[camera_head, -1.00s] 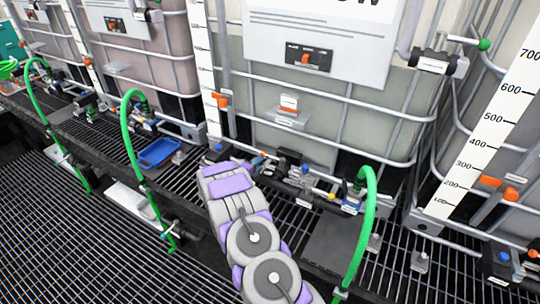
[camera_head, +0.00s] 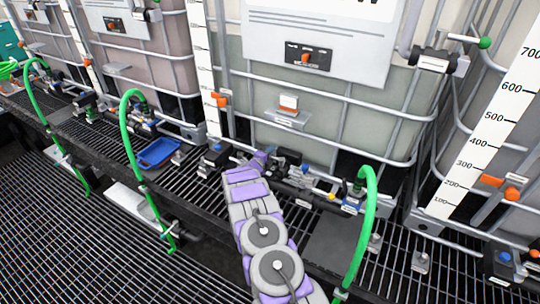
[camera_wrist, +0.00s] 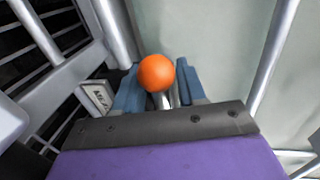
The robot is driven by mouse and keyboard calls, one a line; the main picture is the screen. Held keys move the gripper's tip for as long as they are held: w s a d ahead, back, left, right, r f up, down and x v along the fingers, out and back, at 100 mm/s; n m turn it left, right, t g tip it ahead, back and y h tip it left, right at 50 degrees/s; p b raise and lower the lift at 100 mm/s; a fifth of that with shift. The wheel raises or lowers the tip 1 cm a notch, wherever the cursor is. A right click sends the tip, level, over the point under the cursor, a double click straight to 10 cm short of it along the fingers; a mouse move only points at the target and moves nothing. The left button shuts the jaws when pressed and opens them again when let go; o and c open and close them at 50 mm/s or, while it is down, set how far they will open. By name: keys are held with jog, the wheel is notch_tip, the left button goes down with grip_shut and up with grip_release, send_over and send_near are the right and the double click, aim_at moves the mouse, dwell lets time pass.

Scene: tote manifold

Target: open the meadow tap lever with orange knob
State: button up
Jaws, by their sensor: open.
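The orange ball knob (camera_wrist: 156,73) shows in the wrist view on a short pale metal lever stem. It lies between the two blue-grey fingers of my gripper (camera_wrist: 158,84). The fingers are open, one on each side of the knob and stem, with a visible gap at least on the left. The stem's lower end is hidden behind the gripper's dark front plate. In the head view my grey and purple arm reaches to the pipework below the middle tank; its fingers and the orange knob cannot be made out there.
A small label plate (camera_wrist: 95,97) is left of my fingers, its letters partly cut off. In the head view a yellow knob (camera_head: 331,197) and a green hose (camera_head: 367,215) stand to the right. A blue tray (camera_head: 158,152) lies left on the grating. Tank cage bars stand close behind.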

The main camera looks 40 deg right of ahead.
jog(key=shift+c, duration=0.4)
grip_shut()
jog(key=shift+f, duration=0.1)
